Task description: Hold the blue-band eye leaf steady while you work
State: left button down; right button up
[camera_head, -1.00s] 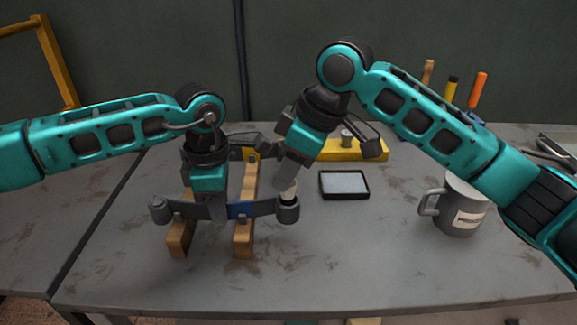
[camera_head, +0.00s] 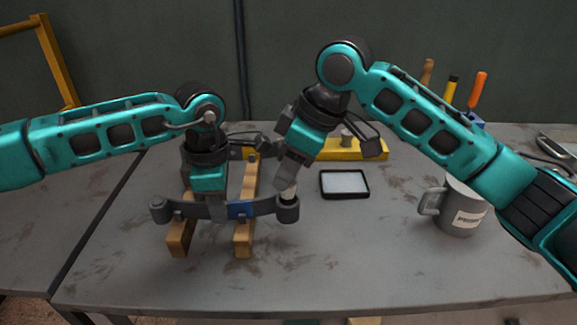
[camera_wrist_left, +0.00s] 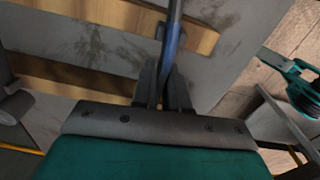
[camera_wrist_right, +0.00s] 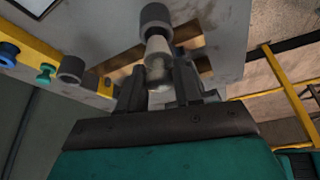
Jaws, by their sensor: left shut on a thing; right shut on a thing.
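The blue-band eye leaf (camera_head: 265,208) is a grey curved bar with a blue band (camera_head: 243,209) and a round eye at each end. It rests across two wooden rails (camera_head: 244,237). My left gripper (camera_head: 217,208) is shut on the leaf between the rails; the left wrist view shows the bar (camera_wrist_left: 173,45) between its fingers. My right gripper (camera_head: 287,184) is shut on a pale tapered bushing (camera_wrist_right: 158,62) at the leaf's right eye (camera_head: 287,211). The bushing's narrow end meets the eye (camera_wrist_right: 156,18); how deep it sits is hidden.
A yellow rack (camera_head: 358,150) with small parts stands behind my right gripper. A black-framed tablet (camera_head: 345,184) lies right of the leaf, and a grey mug (camera_head: 461,205) stands farther right. Upright tools stand at the back right. The front of the table is clear.

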jog(key=shift+f, duration=1.5)
dwell(0.3)
jog(key=o, duration=1)
jog(key=shift+r, duration=0.1)
jog(key=shift+c, duration=0.2)
jog(key=shift+o, duration=0.3)
jog(key=o, duration=0.4)
jog(key=shift+c, duration=0.2)
jog(key=shift+r, duration=3.55)
